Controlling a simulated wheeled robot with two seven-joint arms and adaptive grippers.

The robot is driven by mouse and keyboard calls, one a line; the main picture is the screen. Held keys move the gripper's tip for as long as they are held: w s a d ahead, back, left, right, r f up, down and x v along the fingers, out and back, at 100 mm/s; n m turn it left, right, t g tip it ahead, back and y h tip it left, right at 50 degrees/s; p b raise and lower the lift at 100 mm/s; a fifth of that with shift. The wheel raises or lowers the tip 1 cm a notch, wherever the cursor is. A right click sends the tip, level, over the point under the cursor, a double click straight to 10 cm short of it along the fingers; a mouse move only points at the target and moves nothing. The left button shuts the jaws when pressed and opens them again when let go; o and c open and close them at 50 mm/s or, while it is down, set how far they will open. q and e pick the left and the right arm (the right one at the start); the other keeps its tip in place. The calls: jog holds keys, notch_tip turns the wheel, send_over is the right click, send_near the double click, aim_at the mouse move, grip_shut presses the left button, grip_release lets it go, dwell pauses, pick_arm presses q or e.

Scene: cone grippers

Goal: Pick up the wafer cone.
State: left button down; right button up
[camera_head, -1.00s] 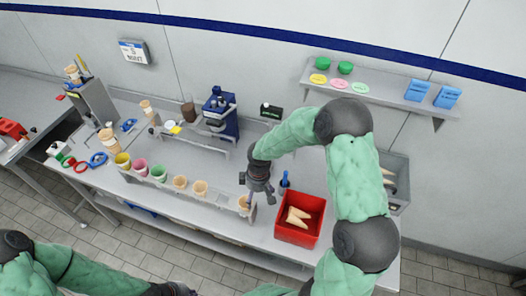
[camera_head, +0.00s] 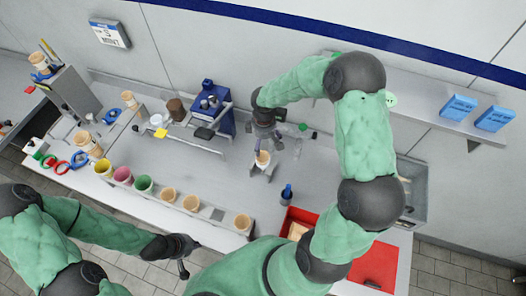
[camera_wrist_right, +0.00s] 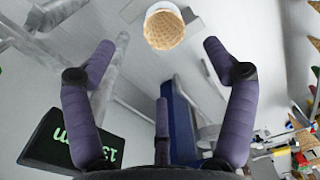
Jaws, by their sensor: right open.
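A wafer cone (camera_head: 262,158) stands upright in a small pale holder on the counter, behind the front row of cups. It also shows in the right wrist view (camera_wrist_right: 165,28), top centre, with its waffle-patterned inside and a pale rim. My right gripper (camera_head: 266,137) is just behind the cone in the head view. Its fingers are spread and empty, and the cone lies beyond the fingertips, apart from them. My left gripper (camera_head: 182,256) is low over the counter's front edge; its fingers are too small to judge.
A red crate (camera_head: 290,217), partly hidden by my right arm, stands at the right. A blue machine (camera_head: 214,112) is left of my right gripper. Several cups line the front, including a green one (camera_head: 143,184). A black display (camera_wrist_right: 65,140) is near my fingers.

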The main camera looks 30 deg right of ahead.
aim_at(263, 156)
jog(key=f, duration=1)
jog(key=shift+a+f, duration=0.2)
jog(key=shift+a, duration=0.05)
jog(key=c, duration=0.9)
